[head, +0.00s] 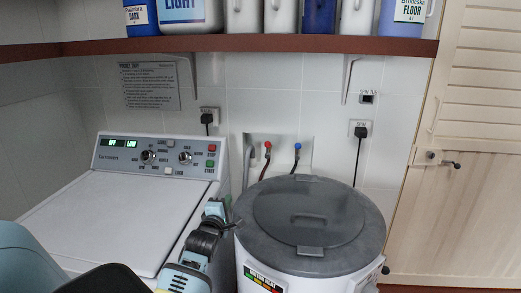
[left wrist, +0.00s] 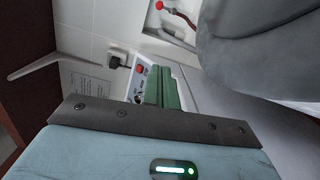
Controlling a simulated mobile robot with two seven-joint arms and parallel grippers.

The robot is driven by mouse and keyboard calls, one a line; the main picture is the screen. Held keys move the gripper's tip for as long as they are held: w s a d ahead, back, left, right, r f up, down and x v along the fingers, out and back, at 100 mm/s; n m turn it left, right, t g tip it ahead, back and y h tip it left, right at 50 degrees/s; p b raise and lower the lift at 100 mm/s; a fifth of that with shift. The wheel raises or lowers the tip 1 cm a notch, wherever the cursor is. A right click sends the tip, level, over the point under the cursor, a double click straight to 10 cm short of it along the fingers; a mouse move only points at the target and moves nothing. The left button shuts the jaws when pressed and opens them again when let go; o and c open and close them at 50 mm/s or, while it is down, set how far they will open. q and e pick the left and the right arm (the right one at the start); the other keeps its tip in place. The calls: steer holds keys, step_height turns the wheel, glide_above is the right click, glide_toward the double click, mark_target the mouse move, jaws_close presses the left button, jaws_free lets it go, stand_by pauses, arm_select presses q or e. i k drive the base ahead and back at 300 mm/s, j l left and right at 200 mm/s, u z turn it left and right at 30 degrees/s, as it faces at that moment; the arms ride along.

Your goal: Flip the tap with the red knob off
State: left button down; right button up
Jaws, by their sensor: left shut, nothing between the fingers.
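The tap with the red knob (head: 268,145) is on the wall recess behind the machines, with a dark hose below it. Its red knob also shows at the top of the left wrist view (left wrist: 160,5). A tap with a blue knob (head: 297,146) is to its right. My left gripper (head: 230,223) is between the washing machine and the round lidded drum, below and in front of the taps and apart from them. In the left wrist view its green fingers (left wrist: 163,84) are together and empty. My right gripper is not in view.
The washing machine (head: 105,215) stands at left and the round drum with a grey lid (head: 310,220) stands at right, close to my left arm. A red-brown shelf (head: 250,43) with bottles runs above. A wooden door (head: 460,180) is at far right.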

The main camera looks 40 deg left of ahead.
mark_target(267, 144)
steer(key=i+j, duration=0.6)
steer(key=i, duration=0.25)
